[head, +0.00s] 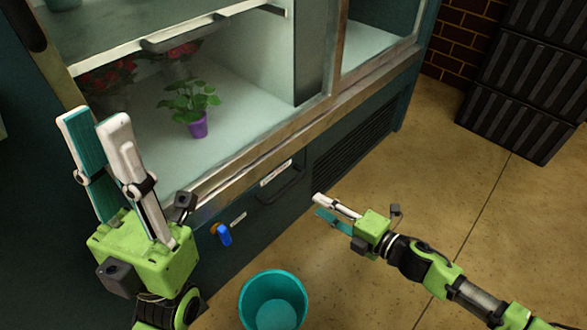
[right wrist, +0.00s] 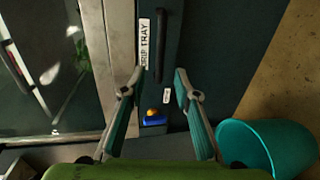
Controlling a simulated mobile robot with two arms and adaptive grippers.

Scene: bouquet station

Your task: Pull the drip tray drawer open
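The drip tray drawer (head: 262,205) is a dark front in the base of the display cooler, flush with it and apparently closed. Its dark bar handle (head: 283,186) and pale label (head: 276,173) also show in the right wrist view, handle (right wrist: 161,45) and label reading "DRIP TRAY" (right wrist: 144,43). My right gripper (head: 319,206) is open and empty, in front of and to the right of the handle. In the right wrist view its fingers (right wrist: 159,72) stand apart, with the handle beyond the gap between them. My left gripper (head: 94,116) is raised at the left, open and empty.
A teal bucket (head: 273,302) stands on the floor before the cooler. A small blue-and-orange object (head: 223,235) is on the base front. A purple-potted plant (head: 198,126) stands inside the cooler. Black crates (head: 520,85) are stacked at the right.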

